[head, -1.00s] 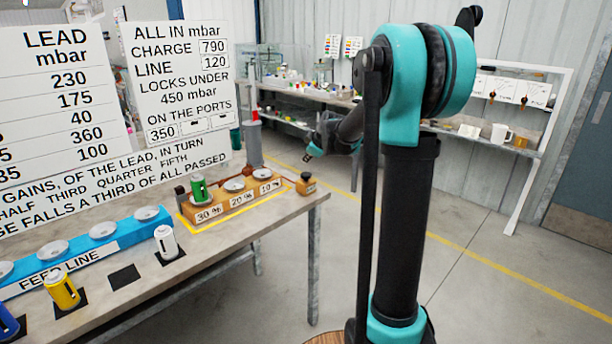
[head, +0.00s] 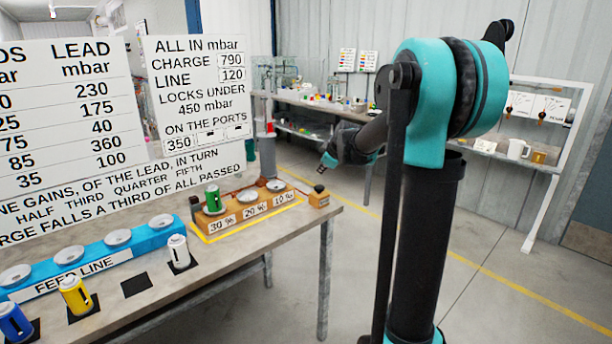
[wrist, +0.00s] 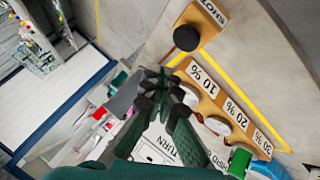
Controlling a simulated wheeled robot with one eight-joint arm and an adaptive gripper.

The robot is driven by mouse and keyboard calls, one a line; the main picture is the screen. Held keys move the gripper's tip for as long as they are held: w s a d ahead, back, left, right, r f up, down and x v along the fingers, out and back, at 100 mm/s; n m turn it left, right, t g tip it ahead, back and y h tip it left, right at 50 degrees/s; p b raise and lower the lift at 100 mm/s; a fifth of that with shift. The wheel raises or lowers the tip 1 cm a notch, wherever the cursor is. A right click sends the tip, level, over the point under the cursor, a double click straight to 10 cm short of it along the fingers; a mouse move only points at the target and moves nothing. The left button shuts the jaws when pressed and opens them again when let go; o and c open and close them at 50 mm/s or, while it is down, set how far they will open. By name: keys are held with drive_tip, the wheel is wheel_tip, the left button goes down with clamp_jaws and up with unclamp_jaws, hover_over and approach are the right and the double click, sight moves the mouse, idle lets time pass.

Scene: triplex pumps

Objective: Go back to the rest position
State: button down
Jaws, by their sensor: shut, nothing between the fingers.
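My gripper (head: 324,165) hangs in the air beyond the right end of the bench, away from the bench's objects in the head view. In the wrist view my gripper (wrist: 165,88) has its fingers together with nothing between them. A green canister (head: 213,199) stands on the 30 % port of the wooden block (head: 248,212); it also shows in the wrist view (wrist: 238,160). White (head: 178,251), yellow (head: 75,295) and blue (head: 14,322) canisters stand on dark squares before the blue feed line (head: 100,252).
One dark square (head: 137,284) is empty. A small wooden block with a black knob (head: 319,197) sits at the bench's right end. Lettered boards (head: 198,90) stand behind. A shelf (head: 530,150) with mugs is at the right. The floor (head: 500,265) between is clear.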

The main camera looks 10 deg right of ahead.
drive_tip(key=s+d+f+m+g+h, duration=0.1)
drive_tip(key=s+f+m, duration=0.3)
drive_tip(key=s, duration=0.9)
drive_tip(key=s+d+f+m+g, duration=0.1)
drive_tip(key=s+f+m, duration=0.3)
drive_tip(key=s+f, duration=0.4)
drive_tip(key=s+d+f+m+g+h, duration=0.1)
drive_tip(key=s+f+m, duration=0.3)
drive_tip(key=s, duration=1.4)
wheel_tip(320, 180, down, 2)
drive_tip(key=shift+s+d+f+g+h, duration=0.2)
drive_tip(key=shift+s+d+g+h, duration=0.15)
drive_tip(key=shift+g, duration=0.35)
